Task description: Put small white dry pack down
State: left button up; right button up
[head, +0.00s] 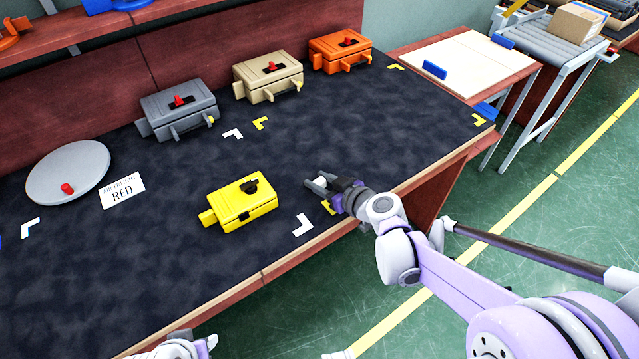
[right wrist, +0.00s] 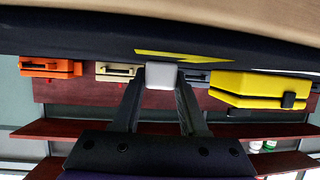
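The small white dry pack (right wrist: 161,76) is a pale block between the two dark fingers of my right gripper (head: 318,184). In the head view it is a small white spot (head: 321,182) at the fingertips. The gripper is shut on it, low over the right front part of the dark tabletop (head: 120,250). I cannot tell whether the pack touches the surface. A yellow corner mark (head: 328,207) lies just beside the fingers. My left gripper is not clearly seen; only a piece of my arm shows at the bottom edge.
A yellow case (head: 240,203) stands left of my right gripper. Grey (head: 178,112), tan (head: 268,77) and orange (head: 340,50) cases line the back. The wooden front edge (head: 415,183) is close.

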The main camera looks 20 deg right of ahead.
grip_shut()
